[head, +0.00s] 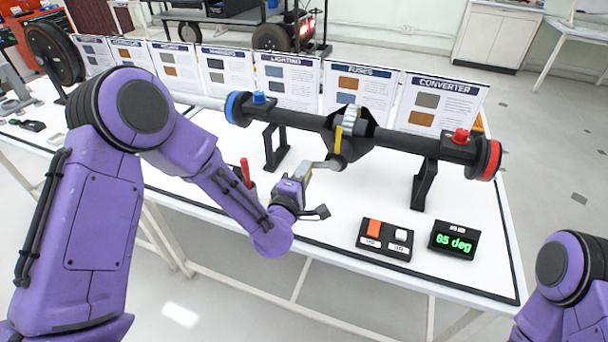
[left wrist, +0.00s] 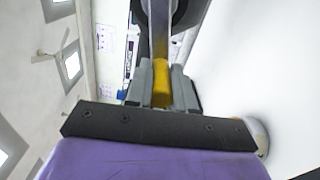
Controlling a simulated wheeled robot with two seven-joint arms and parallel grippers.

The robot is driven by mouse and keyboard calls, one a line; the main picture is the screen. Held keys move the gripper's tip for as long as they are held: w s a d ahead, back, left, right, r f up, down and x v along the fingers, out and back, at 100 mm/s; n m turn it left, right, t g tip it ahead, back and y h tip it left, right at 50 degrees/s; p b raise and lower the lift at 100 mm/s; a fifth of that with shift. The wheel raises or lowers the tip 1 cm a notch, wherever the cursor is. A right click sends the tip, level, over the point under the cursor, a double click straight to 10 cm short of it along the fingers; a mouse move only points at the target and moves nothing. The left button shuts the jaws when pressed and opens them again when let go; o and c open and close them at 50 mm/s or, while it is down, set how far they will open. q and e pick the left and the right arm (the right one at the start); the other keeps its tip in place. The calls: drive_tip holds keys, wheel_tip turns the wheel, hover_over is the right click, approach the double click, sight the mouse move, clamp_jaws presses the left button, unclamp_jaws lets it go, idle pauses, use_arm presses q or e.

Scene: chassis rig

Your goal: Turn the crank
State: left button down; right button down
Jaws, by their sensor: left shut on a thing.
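A black axle rig (head: 298,121) stands on two black stands on the white table. At its middle is a dark hub, with a grey crank arm (head: 326,164) reaching out from it toward the lower left. My left gripper (head: 305,176) is at the outer end of this crank arm. In the left wrist view, the grey fingers (left wrist: 160,88) are shut on the yellow crank handle (left wrist: 161,78), and the crank arm leads from it up to the dark hub. My right gripper is out of view; only part of that arm shows at lower right.
A black button box (head: 385,252) with orange and white buttons and a display (head: 453,240), its green digits perhaps 05 deg, sit at the table's front right. A red-handled tool (head: 245,172) stands near my left forearm. Labelled cards (head: 360,85) line the back.

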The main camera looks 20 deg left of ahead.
use_arm(q)
drive_tip(key=shift+f+n, duration=0.3)
drive_tip(key=shift+n, duration=0.1)
drive_tip(key=shift+d, duration=0.1)
drive_tip(key=c, duration=1)
unclamp_jaws()
drive_tip(key=shift+o, duration=0.2)
drive_tip(key=s+b, duration=0.3)
drive_tip(key=s, duration=0.7)
drive_tip(key=shift+s+a, duration=0.2)
drive_tip(key=shift+s, duration=0.1)
